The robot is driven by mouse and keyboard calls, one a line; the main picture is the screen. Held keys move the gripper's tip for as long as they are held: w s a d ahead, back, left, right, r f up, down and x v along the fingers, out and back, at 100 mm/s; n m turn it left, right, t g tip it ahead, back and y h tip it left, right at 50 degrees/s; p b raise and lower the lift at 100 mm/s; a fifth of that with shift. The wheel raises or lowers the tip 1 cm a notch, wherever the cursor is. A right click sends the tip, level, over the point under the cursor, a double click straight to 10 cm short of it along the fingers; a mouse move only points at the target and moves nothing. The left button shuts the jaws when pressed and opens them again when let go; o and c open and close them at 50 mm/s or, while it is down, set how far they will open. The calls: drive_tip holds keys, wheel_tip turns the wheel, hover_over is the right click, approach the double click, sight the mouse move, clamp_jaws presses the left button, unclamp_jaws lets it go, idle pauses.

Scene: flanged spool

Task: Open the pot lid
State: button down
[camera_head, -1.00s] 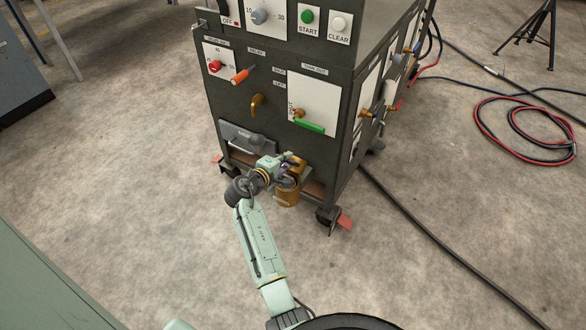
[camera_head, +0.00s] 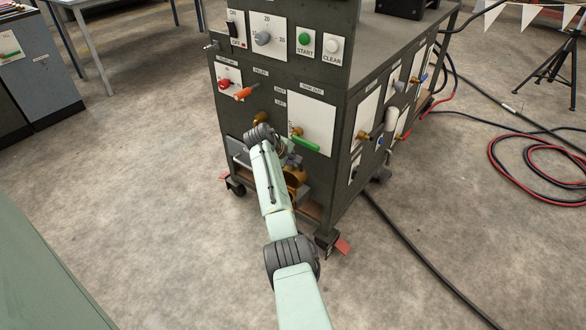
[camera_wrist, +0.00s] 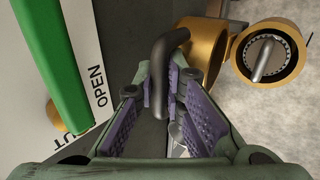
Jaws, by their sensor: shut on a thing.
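The pot (camera_wrist: 293,42) is a brass-coloured cylinder at the right of the wrist view, its mouth showing. Inside are a dark round piece with a pale ring and a metal pin. The brass-coloured lid (camera_wrist: 211,38) is tilted beside the mouth, apart from it at the visible edge; whether they touch elsewhere I cannot tell. A black curved handle (camera_wrist: 172,42) runs from the lid into my gripper (camera_wrist: 165,90). Its purple pads are shut on this handle. In the head view, my arm partly hides the brass parts (camera_head: 297,178) low at the cabinet front.
A green lever (camera_wrist: 52,60) on a white panel lies close left of my gripper in the wrist view; it also shows in the head view (camera_head: 304,143). The dark cabinet (camera_head: 335,190) has knobs and levers above. Bare floor (camera_head: 150,200) lies left.

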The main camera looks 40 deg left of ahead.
drive_tip(key=shift+w+g+b, duration=0.8)
drive_tip(key=shift+w, duration=0.2)
drive_tip(key=c, duration=1.7)
unclamp_jaws()
drive_tip(key=shift+o, duration=0.2)
